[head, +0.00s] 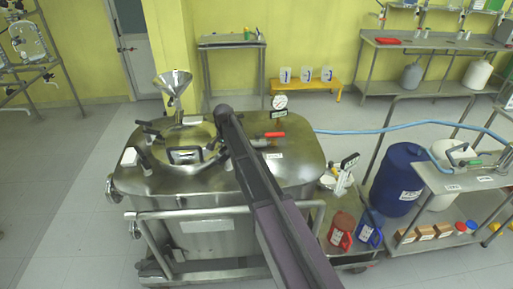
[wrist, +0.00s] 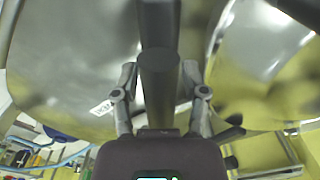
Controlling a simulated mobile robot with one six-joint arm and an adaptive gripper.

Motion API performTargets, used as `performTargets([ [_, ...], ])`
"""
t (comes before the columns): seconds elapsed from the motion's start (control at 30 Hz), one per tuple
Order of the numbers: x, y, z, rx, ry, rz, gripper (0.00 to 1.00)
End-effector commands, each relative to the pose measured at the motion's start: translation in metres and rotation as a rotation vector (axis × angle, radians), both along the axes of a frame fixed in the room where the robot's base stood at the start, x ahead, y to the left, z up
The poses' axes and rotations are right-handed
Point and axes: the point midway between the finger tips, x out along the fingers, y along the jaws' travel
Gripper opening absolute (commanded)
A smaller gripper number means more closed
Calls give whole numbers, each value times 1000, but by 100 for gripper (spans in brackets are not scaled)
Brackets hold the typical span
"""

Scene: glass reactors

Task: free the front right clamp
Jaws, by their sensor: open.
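The steel vessel (head: 190,222) has a round hatch lid (head: 180,135) with several black-handled clamps around its rim. One clamp on the front left (head: 145,160) shows clearly. The front right clamp (head: 212,160) is close to my arm and partly hidden. My gripper shows in the wrist view (wrist: 160,78), with its two fingers apart. A thick dark bar, probably a clamp handle (wrist: 158,72), stands between the fingers; I cannot tell whether they touch it. In the head view my arm covers the gripper.
A steel funnel (head: 173,85) rises behind the hatch. A gauge (head: 280,102) and a red-handled valve (head: 274,135) stand on the vessel top to the right. A blue drum (head: 397,180) and a steel cart (head: 465,180) stand further right. The floor at left is clear.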

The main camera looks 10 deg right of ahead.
Motion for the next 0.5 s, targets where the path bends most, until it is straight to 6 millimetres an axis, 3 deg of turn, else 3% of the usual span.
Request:
performTargets([
  [0.2,0,0,0,0,0,-134,57],
  [0.5,0,0,31,0,0,-130,57],
])
